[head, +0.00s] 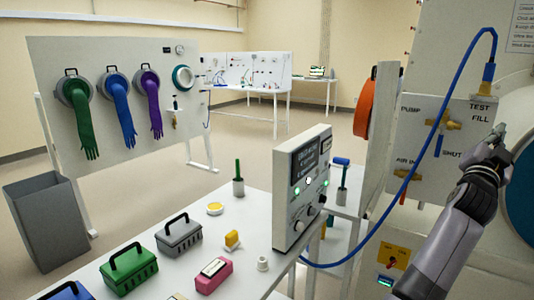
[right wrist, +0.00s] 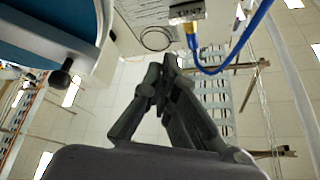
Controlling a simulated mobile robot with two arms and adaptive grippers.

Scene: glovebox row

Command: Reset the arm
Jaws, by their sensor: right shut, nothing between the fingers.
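My right arm reaches up from the lower right in the head view. Its gripper (head: 499,131) is shut and empty, with the fingers pointing up beside the right edge of the valve panel (head: 408,140). I cannot tell whether it touches the panel. In the right wrist view the two dark fingers (right wrist: 166,66) meet at their tips with nothing between them. My left gripper is not in view.
A blue hose (head: 452,70) runs from the panel's top fitting (head: 488,75) down towards the white table (head: 135,225). A control box (head: 300,187), green case (head: 128,272) and grey case (head: 180,236) stand there. A glove panel (head: 115,140) stands behind.

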